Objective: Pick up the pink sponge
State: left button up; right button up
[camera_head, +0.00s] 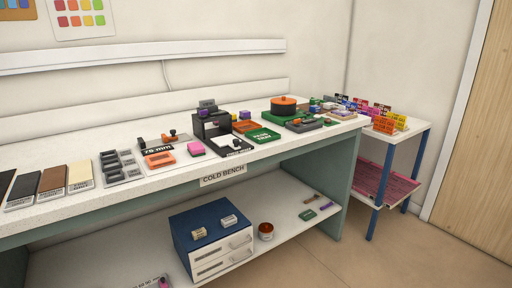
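A small pink block (196,148), which looks like the pink sponge, lies on the white top of the cold bench (120,205). It sits between an orange piece (159,160) on its left and a dark-framed white plate (233,147) on its right. It is apart from both, and its top is uncovered. Neither of my grippers is in view.
A black device (212,122) stands behind the pink block. Grey trays (122,168) and several color slabs (80,177) lie to the left. A blue-topped drawer box (212,238) stands on the lower shelf. A side table (416,130) with colorful items stands right.

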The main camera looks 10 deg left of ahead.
aim_at(196, 149)
jog(key=z, duration=0.1)
jog(key=i, duration=1.3)
jog(key=u, duration=0.15)
